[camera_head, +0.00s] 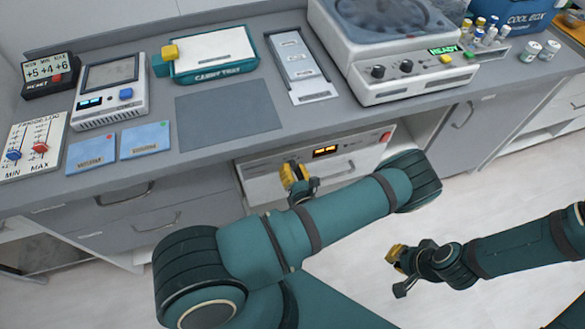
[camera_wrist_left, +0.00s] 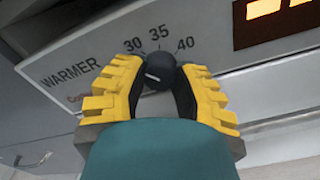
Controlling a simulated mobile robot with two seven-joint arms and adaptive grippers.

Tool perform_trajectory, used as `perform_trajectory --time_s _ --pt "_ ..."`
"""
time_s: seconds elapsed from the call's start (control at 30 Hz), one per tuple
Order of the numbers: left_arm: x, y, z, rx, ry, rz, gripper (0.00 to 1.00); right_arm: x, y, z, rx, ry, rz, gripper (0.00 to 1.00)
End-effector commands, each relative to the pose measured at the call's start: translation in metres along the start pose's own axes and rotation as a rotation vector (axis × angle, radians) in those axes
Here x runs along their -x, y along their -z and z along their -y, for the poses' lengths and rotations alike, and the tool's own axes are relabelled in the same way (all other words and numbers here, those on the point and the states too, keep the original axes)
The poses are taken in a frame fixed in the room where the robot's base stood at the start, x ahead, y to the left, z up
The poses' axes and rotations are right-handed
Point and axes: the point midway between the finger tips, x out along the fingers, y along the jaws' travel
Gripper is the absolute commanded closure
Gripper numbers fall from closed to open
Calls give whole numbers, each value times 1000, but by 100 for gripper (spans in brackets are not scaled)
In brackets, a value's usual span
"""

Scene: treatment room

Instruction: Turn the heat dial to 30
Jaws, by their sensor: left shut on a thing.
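The heat dial (camera_wrist_left: 155,72) is a dark round knob on the white WARMER panel (camera_wrist_left: 90,62). The numbers 30, 35 and 40 run in an arc above it. A short pale mark shows on the knob, but I cannot tell which number it points to. My left gripper (camera_wrist_left: 157,90) has its yellow fingers on both sides of the knob and is shut on it. In the head view my left gripper (camera_head: 296,178) is at the warmer front, hiding the dial. My right gripper (camera_head: 400,270) hangs over the floor, away from the warmer; its opening is unclear.
The warmer has a lit orange display (camera_head: 325,151) and a red button (camera_head: 386,137). Above it is the grey counter (camera_head: 330,122) with a dark mat (camera_head: 228,113), a tray (camera_head: 214,55) and a centrifuge-like machine (camera_head: 385,50). The floor (camera_head: 490,190) at right is clear.

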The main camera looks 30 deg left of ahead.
Motion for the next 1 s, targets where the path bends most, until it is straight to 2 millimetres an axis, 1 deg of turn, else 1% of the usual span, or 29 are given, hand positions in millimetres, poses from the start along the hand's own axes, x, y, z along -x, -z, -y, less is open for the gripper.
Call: perform_trajectory --time_s 0.2,0.4,0.6,1.0 --pt "0 0 0 -140 0 1 100 2 0 1 0 0 1 100" --pt "0 0 0 -223 0 0 100 3 0 1 0 0 2 100" --pt "0 0 0 -258 -1 -1 100 3 0 1 0 0 2 100" --pt "0 0 0 -264 -1 -1 100 3 0 1 0 0 2 100"
